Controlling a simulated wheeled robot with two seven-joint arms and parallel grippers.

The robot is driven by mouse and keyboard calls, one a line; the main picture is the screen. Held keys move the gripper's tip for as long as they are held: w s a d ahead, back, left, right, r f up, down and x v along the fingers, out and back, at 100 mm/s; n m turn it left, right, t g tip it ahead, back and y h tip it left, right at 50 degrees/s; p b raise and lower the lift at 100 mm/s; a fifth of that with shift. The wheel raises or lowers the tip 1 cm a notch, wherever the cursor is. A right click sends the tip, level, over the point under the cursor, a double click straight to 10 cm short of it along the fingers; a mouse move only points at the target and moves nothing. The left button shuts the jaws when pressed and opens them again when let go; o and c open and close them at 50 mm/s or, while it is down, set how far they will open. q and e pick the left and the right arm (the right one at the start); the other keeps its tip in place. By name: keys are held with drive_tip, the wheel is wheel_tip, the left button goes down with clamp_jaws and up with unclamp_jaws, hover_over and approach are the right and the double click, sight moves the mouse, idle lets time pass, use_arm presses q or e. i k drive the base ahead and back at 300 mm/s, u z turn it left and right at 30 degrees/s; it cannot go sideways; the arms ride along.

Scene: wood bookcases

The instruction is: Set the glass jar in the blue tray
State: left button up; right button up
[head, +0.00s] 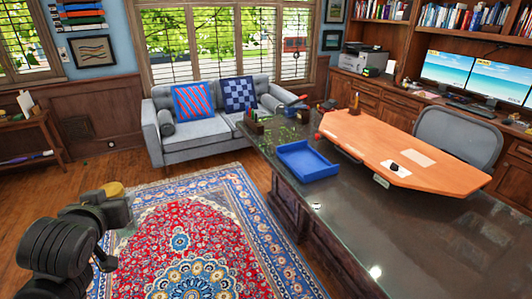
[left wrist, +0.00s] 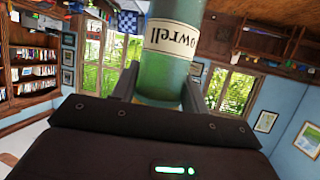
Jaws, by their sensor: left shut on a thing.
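The glass jar (left wrist: 165,62) is a greenish cylinder with a pale label whose lettering reads upside down in the left wrist view. My left gripper (left wrist: 158,92) is shut on it, one finger on each side. The jar's far end is cut off by the top of that view. In the head view my left arm is at the lower left, over the floor and rug; I cannot clearly make out the jar there. The blue tray (head: 322,168) lies empty on the dark desk, well to the right of my left arm. My right gripper is not in view.
The dark glossy desk (head: 440,232) has bare space in front of the tray. An orange-brown board (head: 405,155) lies right of the tray, and small items stand behind it. A patterned rug (head: 190,245) and open floor lie between my left arm and the desk.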

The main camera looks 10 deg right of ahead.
sight(308, 165)
drive_tip(key=z, duration=0.2)
drive_tip(key=i, duration=0.9)
drive_tip(key=z, duration=1.15)
drive_tip(key=i, duration=0.7)
drive_tip(key=z, duration=0.7)
